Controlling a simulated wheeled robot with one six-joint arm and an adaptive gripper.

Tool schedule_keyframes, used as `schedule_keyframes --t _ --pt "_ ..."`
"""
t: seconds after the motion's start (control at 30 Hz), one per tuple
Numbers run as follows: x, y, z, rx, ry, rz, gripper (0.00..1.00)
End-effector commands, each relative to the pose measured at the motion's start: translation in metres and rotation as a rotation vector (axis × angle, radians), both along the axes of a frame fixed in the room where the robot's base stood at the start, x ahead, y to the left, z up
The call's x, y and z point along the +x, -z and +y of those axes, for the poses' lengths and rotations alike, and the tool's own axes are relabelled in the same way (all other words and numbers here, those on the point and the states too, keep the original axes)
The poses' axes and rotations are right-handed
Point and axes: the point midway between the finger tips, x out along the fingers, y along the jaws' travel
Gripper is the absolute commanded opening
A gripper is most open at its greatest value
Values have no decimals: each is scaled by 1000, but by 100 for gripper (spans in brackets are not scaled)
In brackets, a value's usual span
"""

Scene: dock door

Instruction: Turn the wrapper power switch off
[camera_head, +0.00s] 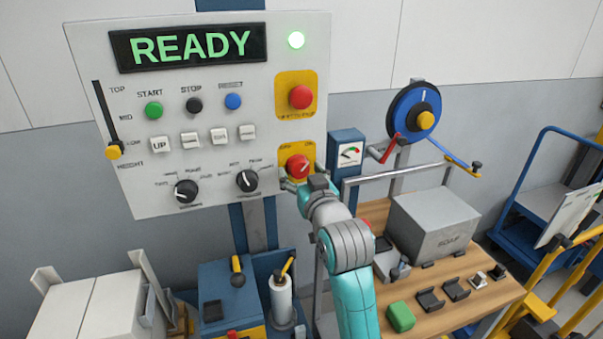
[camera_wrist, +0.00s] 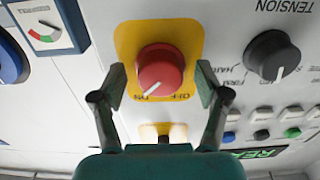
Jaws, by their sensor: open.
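The wrapper power switch is a red rotary knob (camera_head: 298,166) on a yellow plate (camera_wrist: 195,35), low on the right of the grey control panel (camera_head: 226,60). In the wrist view, which is upside down, the knob (camera_wrist: 160,68) has a white line pointing at the ON label, with OFF on the other side. My gripper (camera_head: 302,184) is at the knob in the head view and hides its lower part. In the wrist view my gripper (camera_wrist: 161,82) is open, one finger on each side of the knob, with visible gaps.
The panel's green display (camera_head: 190,47) reads READY and a green-white lamp (camera_head: 296,40) is lit. A red button (camera_head: 300,97) sits above the switch and a black tension dial (camera_head: 247,181) to its left. A blue gauge box (camera_head: 347,152) stands close on the right.

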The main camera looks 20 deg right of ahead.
Motion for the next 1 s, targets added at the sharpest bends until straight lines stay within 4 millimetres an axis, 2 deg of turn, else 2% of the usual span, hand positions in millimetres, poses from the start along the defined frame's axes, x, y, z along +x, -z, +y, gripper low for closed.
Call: schedule_keyframes --t 0.2,0.23,0.47,0.77,1.0 --pt "0 0 0 0 0 0 74" --pt "0 0 0 0 0 0 72" --pt "0 0 0 0 0 0 14" --pt "0 0 0 -21 0 0 14" --pt "0 0 0 -131 0 0 14"
